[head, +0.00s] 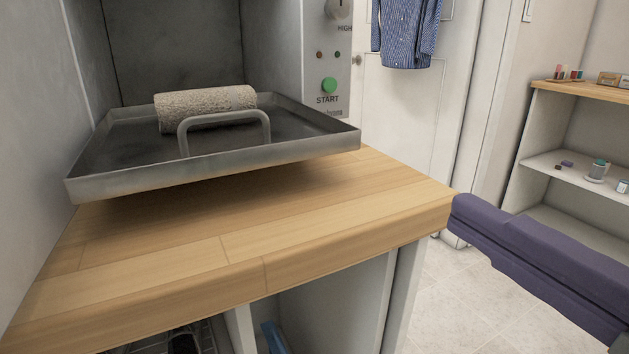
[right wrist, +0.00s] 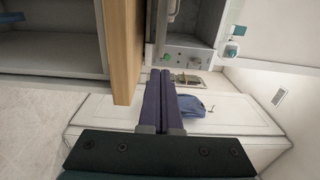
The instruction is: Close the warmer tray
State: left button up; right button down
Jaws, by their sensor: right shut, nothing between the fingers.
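The warmer tray (head: 215,172) is grey metal with a raised handle (head: 225,118) at its front. It is slid out of the warmer cavity (head: 170,45) and overhangs the wooden counter. A rolled beige towel (head: 205,105) lies on it behind the handle. The warmer's control panel (head: 327,60), with a green START button (head: 328,86), stands right of the cavity. My right gripper (head: 456,207) is shut and empty, its tips by the counter's right corner, apart from the tray. Its purple fingers are together in the right wrist view (right wrist: 160,75). My left gripper is out of view.
The wooden counter (head: 300,205) is bare in front of the tray; its edge also shows in the right wrist view (right wrist: 124,50). A white door (head: 410,110) with a hanging blue shirt (head: 406,35) is behind. A shelf unit (head: 560,140) with small items stands right.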

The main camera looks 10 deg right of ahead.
send_near(342, 143)
jog(key=x, duration=0.5)
jog(key=shift+w+a+b, duration=0.1)
jog(key=shift+w+b, duration=0.1)
jog(key=shift+b, duration=0.15)
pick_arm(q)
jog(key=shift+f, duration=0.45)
pick_arm(e)
jog(key=shift+w+a, duration=0.2)
jog(key=shift+w, duration=0.5)
jog(key=shift+w, duration=0.1)
